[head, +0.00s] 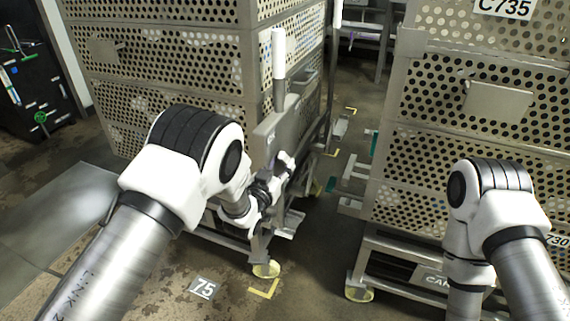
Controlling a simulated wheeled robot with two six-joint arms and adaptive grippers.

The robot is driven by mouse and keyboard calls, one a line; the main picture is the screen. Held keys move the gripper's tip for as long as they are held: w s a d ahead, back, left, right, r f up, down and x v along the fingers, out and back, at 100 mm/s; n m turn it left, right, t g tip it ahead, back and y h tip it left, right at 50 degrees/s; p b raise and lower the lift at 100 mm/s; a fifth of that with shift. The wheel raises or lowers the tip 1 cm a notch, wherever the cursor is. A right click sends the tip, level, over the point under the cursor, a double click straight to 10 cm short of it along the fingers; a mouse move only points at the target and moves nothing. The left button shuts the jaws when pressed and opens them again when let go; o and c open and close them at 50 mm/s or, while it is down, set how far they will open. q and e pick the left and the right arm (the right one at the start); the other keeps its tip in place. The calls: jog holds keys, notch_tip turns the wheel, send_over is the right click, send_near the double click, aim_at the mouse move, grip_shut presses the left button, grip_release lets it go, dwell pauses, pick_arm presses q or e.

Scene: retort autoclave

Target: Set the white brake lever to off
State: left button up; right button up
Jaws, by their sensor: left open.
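The white brake lever (279,54) stands upright at the near corner of the left perforated cart, its white sleeve above a grey metal bracket. My left gripper (286,168) is below and slightly right of the lever, in front of the cart's lower frame. It is apart from the white sleeve and appears empty. It is small and partly hidden by its own wrist, so the fingers show poorly. My right arm comes in at the lower right, and its gripper is out of the picture.
The left perforated cart (165,58) and the right perforated cart (425,175) stand on wheels with a narrow floor gap between them. A floor label 75 (203,288) and yellow corner marks (264,290) lie in front. A black tool stand (36,95) is at far left.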

aim_at(282, 162)
pick_arm(q)
jog(key=x, duration=0.3)
jog(key=shift+w+f, duration=0.2)
jog(key=shift+w, duration=0.15)
grip_shut()
jog(key=p, duration=0.1)
jog(key=w+r+g+p, duration=0.1)
jog(key=p, duration=0.1)
jog(key=shift+d+r+g+y, duration=0.2)
jog(key=shift+r+g+y, duration=0.1)
jog(key=shift+r, duration=0.05)
jog(key=shift+w+f+g+p, duration=0.1)
jog(key=shift+w+g+p, duration=0.15)
jog(key=shift+g+p, duration=0.25)
jog(key=shift+d+f, duration=0.1)
jog(key=shift+f, duration=0.05)
grip_release()
